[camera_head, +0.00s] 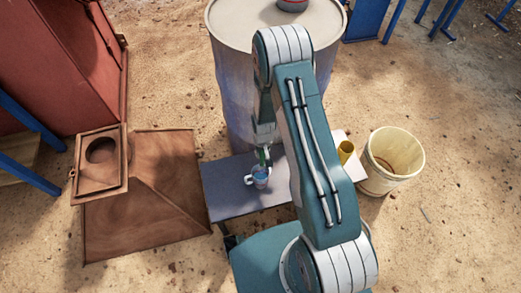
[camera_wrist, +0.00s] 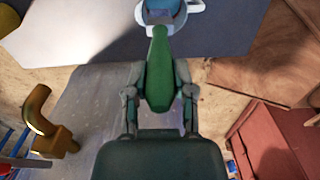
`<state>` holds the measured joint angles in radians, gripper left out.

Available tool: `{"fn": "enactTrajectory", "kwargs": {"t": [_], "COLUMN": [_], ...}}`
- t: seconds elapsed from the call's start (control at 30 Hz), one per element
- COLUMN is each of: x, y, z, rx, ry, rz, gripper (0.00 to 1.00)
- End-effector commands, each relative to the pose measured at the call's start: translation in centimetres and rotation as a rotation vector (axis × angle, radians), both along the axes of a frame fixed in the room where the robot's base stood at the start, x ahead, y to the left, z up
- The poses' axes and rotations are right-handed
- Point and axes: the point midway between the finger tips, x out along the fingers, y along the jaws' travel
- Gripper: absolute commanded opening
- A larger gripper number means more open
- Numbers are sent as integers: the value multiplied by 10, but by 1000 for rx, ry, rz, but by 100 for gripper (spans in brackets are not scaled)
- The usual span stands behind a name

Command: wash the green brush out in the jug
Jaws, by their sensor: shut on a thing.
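In the wrist view the green brush (camera_wrist: 159,68) is between the fingers of my gripper (camera_wrist: 159,88), which is shut on its handle. The brush's far end reaches to the mouth of the jug (camera_wrist: 190,7), a pale jug with a handle and a blue inside, cut off by the top edge. In the head view the jug (camera_head: 261,181) stands on the grey table (camera_head: 225,187), and my gripper (camera_head: 264,138) is just above it with the green brush (camera_head: 262,157) pointing down into its mouth. The brush's lower end is hidden.
A large drum (camera_head: 225,85) stands behind the table. A yellow object (camera_head: 346,151) sits right of my arm, near a cream bucket (camera_head: 393,158) on the ground. A rusty metal hopper (camera_head: 150,205) lies to the left. The table's left part is clear.

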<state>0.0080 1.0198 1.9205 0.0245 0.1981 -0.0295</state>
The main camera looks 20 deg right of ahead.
Motion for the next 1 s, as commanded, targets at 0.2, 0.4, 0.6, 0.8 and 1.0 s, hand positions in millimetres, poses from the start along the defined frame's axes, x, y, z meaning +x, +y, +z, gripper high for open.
{"fn": "enactTrajectory", "kwargs": {"t": [0.2,0.4,0.6,0.8,1.0], "x": [0,-1,0,-1,0], "y": [4,3,1,3,3], "z": [-17,-33,-48,-63,-78], "rx": [-4,-2,-1,-2,-2], "ry": [1,2,0,1,0], "rz": [3,2,2,2,2], "gripper": [0,0,0,0,0]}}
